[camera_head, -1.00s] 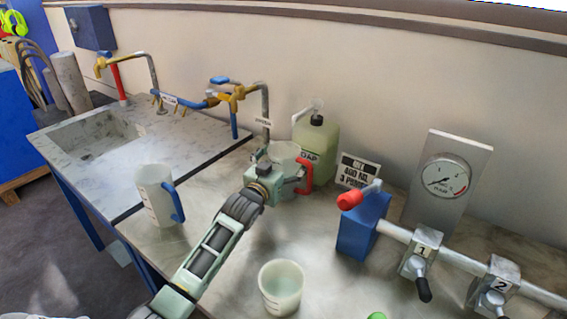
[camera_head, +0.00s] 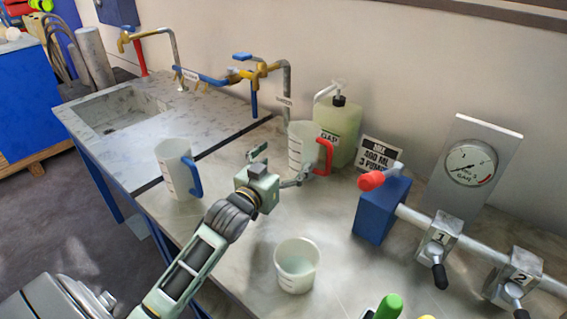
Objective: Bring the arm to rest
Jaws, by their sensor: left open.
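My left arm comes in from the lower left, and its gripper (camera_head: 279,168) is open over the bench, its fingers spread and empty. It sits just left of and in front of a measuring jug with a red handle (camera_head: 302,146); one fingertip shows close to that jug, and I cannot tell whether it touches. My right gripper is not in view.
A blue-handled jug (camera_head: 177,168) stands left of my arm, and a cup (camera_head: 297,265) stands in front. Behind are a green canister (camera_head: 337,130) and a sign (camera_head: 379,155). A blue valve block (camera_head: 380,208) with a pipe and gauge (camera_head: 470,163) fills the right. The sink (camera_head: 120,108) is at left.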

